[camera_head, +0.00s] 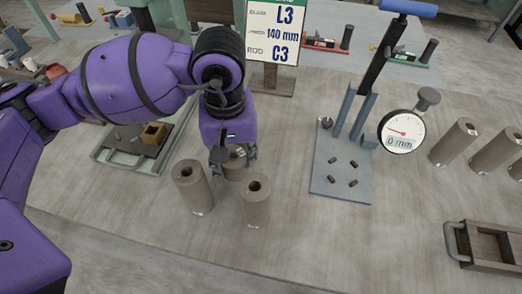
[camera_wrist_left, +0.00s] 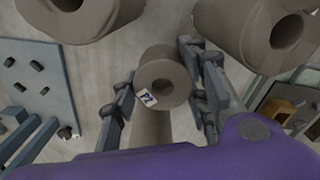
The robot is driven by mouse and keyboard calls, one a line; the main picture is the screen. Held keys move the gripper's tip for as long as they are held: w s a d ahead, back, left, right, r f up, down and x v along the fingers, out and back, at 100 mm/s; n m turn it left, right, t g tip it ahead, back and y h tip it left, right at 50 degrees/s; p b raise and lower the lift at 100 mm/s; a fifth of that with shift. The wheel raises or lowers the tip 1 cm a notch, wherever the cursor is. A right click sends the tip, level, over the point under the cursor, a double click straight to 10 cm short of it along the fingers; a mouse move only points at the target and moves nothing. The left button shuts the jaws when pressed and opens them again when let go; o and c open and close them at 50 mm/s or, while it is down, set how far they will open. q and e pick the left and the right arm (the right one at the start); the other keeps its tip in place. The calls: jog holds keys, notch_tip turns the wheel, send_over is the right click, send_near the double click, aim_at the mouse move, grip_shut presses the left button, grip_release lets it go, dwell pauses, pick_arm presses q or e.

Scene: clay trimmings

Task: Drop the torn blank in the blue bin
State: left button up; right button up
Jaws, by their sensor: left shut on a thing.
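My left gripper (camera_head: 234,158) is shut around a grey-brown hollow clay cylinder (camera_head: 236,170). In the left wrist view, the held cylinder (camera_wrist_left: 162,80) sits between the two fingers (camera_wrist_left: 160,92), with a small white label on its rim. I cannot tell whether it is clear of the table, and no tear shows on the visible part. Two similar cylinders stand upright close in front, a left one (camera_head: 193,188) and a right one (camera_head: 256,203). No blue bin can be made out. My right gripper is not in view.
A grey press stand (camera_head: 342,175) with a dial gauge (camera_head: 401,132) stands to the right. Several more cylinders (camera_head: 455,143) are at the far right, above a handled wooden box (camera_head: 487,246). A sign (camera_head: 275,32) stands behind. A tray (camera_head: 112,160) lies left. The front middle table is clear.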

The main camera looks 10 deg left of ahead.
aim_at(236, 173)
pick_arm(q)
jog(key=shift+f, duration=2.9)
jog(key=shift+f, duration=0.15)
jog(key=o, duration=1)
jog(key=shift+f, duration=0.1)
jog(key=o, duration=0.5)
